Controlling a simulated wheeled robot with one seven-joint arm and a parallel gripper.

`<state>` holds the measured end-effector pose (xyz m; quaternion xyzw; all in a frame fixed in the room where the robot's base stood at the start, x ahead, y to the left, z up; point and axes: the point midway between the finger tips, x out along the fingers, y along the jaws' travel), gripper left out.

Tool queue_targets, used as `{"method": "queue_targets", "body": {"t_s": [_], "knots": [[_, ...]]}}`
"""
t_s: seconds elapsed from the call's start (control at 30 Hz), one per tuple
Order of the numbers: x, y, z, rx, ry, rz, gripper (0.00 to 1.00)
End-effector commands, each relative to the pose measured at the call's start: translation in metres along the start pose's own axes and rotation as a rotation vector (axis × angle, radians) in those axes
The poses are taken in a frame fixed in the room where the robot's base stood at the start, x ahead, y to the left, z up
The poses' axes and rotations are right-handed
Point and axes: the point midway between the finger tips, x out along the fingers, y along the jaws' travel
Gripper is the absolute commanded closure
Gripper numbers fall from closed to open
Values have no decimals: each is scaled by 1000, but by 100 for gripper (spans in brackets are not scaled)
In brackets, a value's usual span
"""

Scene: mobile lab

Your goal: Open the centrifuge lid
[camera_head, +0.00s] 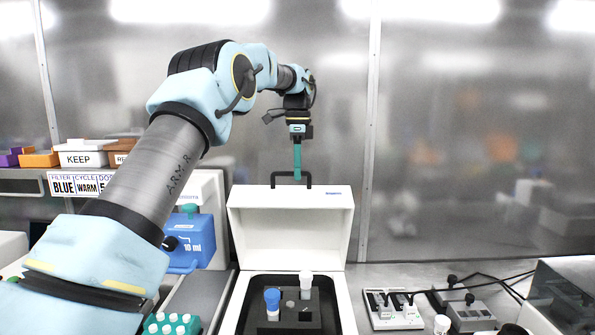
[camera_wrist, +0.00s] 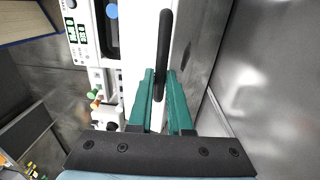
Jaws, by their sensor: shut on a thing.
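The centrifuge is a white box with its lid (camera_head: 290,222) raised and standing upright at the back. The open bowl (camera_head: 295,318) below is dark and holds a tube with a blue cap (camera_head: 272,303) and one with a white cap (camera_head: 306,285). A black handle (camera_head: 291,174) rises from the lid's top edge. My gripper (camera_head: 297,175) reaches down to this handle from above. In the wrist view its green fingers (camera_wrist: 162,100) lie on both sides of the black handle (camera_wrist: 164,50), shut on it.
A blue box (camera_head: 190,240) stands left of the centrifuge, with a green tube rack (camera_head: 172,325) in front. A switch box (camera_head: 393,309) and cabled pedals (camera_head: 468,310) are to the right. A metal wall (camera_head: 480,130) stands close behind the lid.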

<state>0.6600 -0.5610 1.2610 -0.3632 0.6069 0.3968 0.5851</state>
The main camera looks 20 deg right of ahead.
Motion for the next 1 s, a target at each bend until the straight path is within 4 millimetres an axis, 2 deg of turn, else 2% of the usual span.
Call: {"method": "queue_targets", "body": {"t_s": [0.37,0.4,0.63,1.0], "knots": [[4,-1,2,-1,-4,8,100],[4,-1,2,-1,-4,8,81],[2,0,1,-1,-2,4,55],[-4,-1,0,0,-1,2,53]]}}
